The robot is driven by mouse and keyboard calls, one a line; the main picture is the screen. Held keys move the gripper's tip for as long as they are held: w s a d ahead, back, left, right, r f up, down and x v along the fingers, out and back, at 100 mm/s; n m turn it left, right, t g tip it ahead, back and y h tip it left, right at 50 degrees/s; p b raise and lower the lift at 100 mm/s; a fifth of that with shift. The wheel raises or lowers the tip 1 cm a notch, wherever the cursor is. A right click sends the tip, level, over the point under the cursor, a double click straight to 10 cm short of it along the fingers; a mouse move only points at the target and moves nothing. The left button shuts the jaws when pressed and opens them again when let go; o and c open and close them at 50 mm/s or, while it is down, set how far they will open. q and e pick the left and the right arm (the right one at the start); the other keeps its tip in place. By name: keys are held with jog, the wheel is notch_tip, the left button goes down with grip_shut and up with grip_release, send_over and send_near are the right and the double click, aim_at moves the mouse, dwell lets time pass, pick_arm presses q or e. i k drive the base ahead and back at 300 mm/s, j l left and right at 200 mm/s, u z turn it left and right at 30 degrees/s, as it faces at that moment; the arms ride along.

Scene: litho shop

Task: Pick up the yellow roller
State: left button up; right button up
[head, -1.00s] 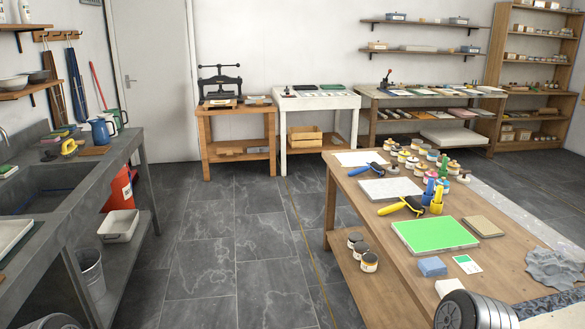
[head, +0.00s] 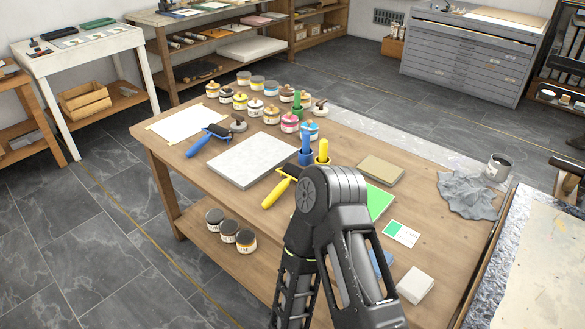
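The yellow roller (head: 276,194) lies on the wooden worktable (head: 185,178), just right of the pale grey slab (head: 252,160). Its yellow handle points toward the near left edge of the table. The roller end is at least partly hidden behind one of my dark arm links, which rises from the bottom middle of the head view. I cannot tell which arm this is. Neither gripper's fingertips can be seen, and nothing is seen holding the roller.
A blue-handled roller (head: 205,140) lies farther left. Blue (head: 305,152) and yellow (head: 322,152) bottles stand close behind the yellow roller. A green plate (head: 380,203) is partly hidden by my arm. Several ink jars crowd the far side. A crumpled grey cloth (head: 466,195) lies at right.

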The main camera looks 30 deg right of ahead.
aim_at(284, 184)
jog(key=i+j+z, duration=0.55)
jog(key=i, duration=0.3)
